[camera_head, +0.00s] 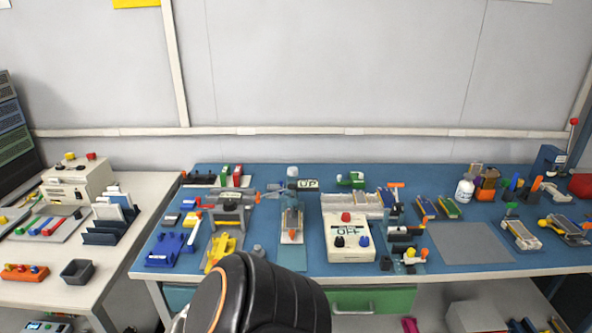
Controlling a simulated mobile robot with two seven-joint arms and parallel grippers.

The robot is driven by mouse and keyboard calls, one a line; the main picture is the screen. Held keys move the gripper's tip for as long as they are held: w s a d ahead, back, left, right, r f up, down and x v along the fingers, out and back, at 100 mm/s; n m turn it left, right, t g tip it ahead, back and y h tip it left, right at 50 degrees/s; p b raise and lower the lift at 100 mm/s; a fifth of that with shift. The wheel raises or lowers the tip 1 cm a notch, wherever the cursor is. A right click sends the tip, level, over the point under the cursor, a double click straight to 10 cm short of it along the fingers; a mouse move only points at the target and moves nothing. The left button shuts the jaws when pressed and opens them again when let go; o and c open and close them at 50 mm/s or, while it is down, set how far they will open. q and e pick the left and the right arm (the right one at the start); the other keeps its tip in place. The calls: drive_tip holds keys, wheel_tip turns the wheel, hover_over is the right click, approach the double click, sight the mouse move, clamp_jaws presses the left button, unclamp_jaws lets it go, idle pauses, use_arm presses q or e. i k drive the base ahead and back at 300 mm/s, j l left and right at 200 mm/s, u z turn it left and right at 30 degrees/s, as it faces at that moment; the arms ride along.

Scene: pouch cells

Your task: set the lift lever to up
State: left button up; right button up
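A small sign reading "UP" (308,184) stands at the back of the blue bench, left of centre. Beside it is an upright grey-blue device (291,215) on a pale base plate. Its parts are too small to make out a lever or its position clearly. A thin rod with a red ball (574,122) rises at the far right; I cannot tell whether it is the lift lever. A black link of my arm with an orange ring shows at the bottom centre, in front of the bench. Neither of my grippers is in view.
A white box with buttons and an "OFF" display (347,240) sits right of the device. A grey clamp-like fixture (231,204) stands to its left. A bare grey mat (468,244) lies further right. A white side table (135,192) stands left.

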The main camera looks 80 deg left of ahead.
sight(258, 195)
drive_tip(key=u, duration=2.75)
drive_tip(key=i+l, duration=0.05)
